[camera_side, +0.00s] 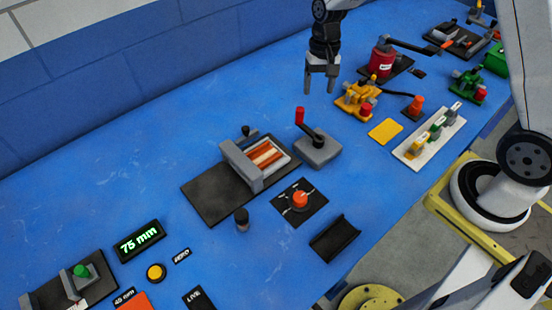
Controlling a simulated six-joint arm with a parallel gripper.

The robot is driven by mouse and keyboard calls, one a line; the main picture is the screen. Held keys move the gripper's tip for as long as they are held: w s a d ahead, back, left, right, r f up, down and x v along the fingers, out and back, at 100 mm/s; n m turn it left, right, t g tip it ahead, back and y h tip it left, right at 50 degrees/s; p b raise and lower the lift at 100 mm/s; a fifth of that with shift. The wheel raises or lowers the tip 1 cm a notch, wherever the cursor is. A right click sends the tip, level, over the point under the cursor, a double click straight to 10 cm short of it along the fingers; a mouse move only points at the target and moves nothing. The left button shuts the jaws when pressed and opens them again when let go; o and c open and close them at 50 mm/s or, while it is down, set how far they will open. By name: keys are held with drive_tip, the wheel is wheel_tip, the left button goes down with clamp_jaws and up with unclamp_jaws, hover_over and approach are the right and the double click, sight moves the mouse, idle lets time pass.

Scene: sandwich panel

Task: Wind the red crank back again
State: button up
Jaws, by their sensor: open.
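A crank with an upright red grip (300,116) and a dark arm stands on a grey block (318,150) near the middle of the table. The arm slopes from the block up and left to the grip. My gripper (321,85) hangs pointing down, open and empty, in the picture above and slightly right of the red grip. It is apart from the crank. How high it is above the table is hard to tell.
Left of the crank is a grey frame with red and cream strips (264,156) on a dark plate. A red knob (300,199) is in front. A yellow device (358,100) and a red drum (382,62) stand right. Bare blue table lies left of my gripper.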

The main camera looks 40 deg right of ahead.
sight(300, 108)
drive_tip(key=w+f+m, duration=0.1)
drive_tip(key=w+f+m+g+y, duration=0.1)
drive_tip(key=w, duration=0.1)
drive_tip(key=w+f+m+g, duration=0.1)
drive_tip(key=w+f, duration=0.1)
drive_tip(key=shift+w+f+y, duration=0.1)
drive_tip(key=shift+w+y, duration=0.15)
drive_tip(key=shift+y, duration=0.05)
drive_tip(key=shift+f, duration=0.1)
drive_tip(key=shift+x, duration=3.8)
clamp_jaws()
